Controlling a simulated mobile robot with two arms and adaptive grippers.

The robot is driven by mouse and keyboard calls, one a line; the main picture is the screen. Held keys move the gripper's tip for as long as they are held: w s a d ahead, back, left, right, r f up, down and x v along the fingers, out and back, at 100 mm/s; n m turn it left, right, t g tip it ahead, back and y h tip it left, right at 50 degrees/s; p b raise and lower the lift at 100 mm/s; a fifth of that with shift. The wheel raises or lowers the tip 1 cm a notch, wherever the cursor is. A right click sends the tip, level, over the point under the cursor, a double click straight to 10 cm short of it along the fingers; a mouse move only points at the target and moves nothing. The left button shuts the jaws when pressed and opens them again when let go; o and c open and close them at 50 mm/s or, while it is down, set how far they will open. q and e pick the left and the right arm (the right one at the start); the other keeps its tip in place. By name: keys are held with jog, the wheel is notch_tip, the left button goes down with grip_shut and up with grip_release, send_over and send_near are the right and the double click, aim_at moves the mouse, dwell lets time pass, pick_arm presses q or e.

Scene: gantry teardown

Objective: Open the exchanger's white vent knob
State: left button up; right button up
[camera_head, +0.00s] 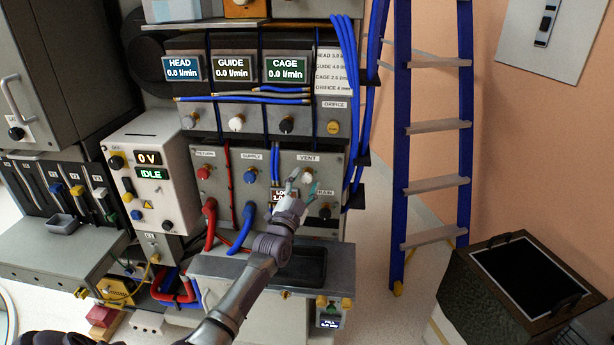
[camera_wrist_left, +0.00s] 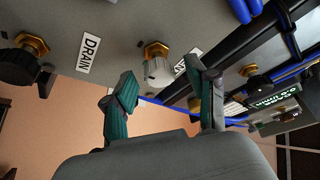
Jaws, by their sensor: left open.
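The white vent knob (camera_head: 307,177) is on the grey exchanger panel below the VENT label. In the left wrist view the white knob (camera_wrist_left: 158,70) has a brass stem, and its label is partly hidden by a finger. My left gripper (camera_head: 302,186) is in front of the panel at this knob. In the left wrist view the gripper (camera_wrist_left: 163,88) is open, with one green-padded finger on each side of the knob's line. The knob appears beyond the fingertips; contact cannot be told. My right gripper is not in view.
The black DRAIN knob (camera_head: 324,211) sits just below the vent knob. The blue SUPPLY knob (camera_head: 250,175) and red RETURN knob (camera_head: 204,172) are to the left. Blue hoses (camera_head: 350,100) run along the panel's right edge. A blue ladder (camera_head: 437,125) stands to the right.

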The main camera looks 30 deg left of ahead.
pick_arm(q)
jog(key=shift+x, duration=0.95)
jog(key=shift+c, duration=0.2)
grip_shut()
